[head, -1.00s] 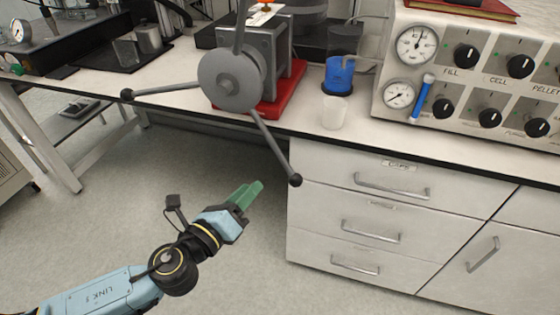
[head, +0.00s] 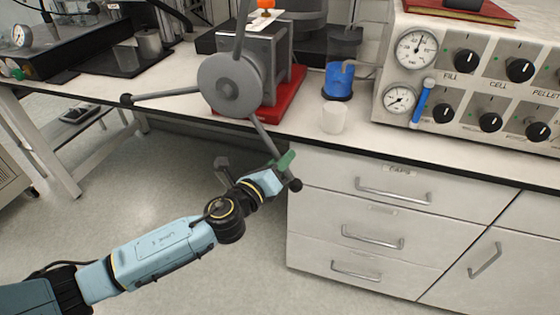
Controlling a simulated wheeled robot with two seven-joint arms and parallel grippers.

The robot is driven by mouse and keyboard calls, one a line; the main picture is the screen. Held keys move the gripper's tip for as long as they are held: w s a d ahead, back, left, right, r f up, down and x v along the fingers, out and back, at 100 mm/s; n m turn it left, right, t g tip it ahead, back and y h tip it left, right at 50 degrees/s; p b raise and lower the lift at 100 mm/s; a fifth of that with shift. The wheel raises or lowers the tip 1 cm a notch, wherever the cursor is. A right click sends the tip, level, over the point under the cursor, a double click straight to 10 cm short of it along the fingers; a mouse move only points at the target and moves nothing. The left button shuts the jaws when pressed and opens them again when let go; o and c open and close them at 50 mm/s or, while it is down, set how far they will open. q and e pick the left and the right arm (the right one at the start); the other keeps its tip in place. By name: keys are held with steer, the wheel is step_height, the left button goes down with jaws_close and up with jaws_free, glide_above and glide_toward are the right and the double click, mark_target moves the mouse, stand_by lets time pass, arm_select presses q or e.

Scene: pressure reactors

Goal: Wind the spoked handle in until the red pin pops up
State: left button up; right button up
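The spoked handle has a round grey hub (head: 231,85) on the front of a grey block (head: 268,60). One spoke points up, one points left to a black knob (head: 127,99), and one slants down right to a black knob (head: 295,185). My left gripper (head: 286,161), with green fingers, is at the lower-right spoke just above its knob. The fingers overlap the spoke; whether they are closed on it is unclear. A small orange-red piece (head: 265,4) shows on top of the block, cut by the frame edge; I cannot tell whether it is the pin. My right gripper is not in view.
The block stands on a red base (head: 290,97) on the white bench. To its right are a blue-filled beaker (head: 339,80), a white cup (head: 333,117) and a panel with gauges and knobs (head: 468,75). Drawers (head: 375,190) lie below the bench, right of my gripper.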

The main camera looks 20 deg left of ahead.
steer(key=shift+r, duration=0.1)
arm_select(q)
jaws_close()
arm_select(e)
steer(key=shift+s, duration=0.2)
arm_select(q)
steer(key=shift+a+f, duration=0.1)
steer(key=shift+a, duration=0.05)
steer(key=shift+w+a+f+m+g+p, duration=0.1)
steer(key=shift+a+f+m+p, duration=0.2)
steer(key=shift+a+f+m, duration=0.35)
steer(key=shift+a+f+m+g+p, duration=0.1)
steer(key=shift+a+f+m+p, duration=0.2)
steer(key=shift+a, duration=0.6)
steer(key=shift+w+a+f+m+g+p, duration=0.1)
steer(key=shift+a+f+m+p, duration=0.15)
steer(key=shift+a+f+m, duration=0.4)
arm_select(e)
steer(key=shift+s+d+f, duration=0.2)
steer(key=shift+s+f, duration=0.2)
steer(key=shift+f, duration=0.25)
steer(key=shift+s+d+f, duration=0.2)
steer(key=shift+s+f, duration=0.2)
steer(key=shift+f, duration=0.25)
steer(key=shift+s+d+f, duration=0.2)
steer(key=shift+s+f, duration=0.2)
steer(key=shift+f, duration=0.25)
arm_select(q)
steer(key=shift+a+r, duration=0.1)
steer(key=shift+r, duration=0.1)
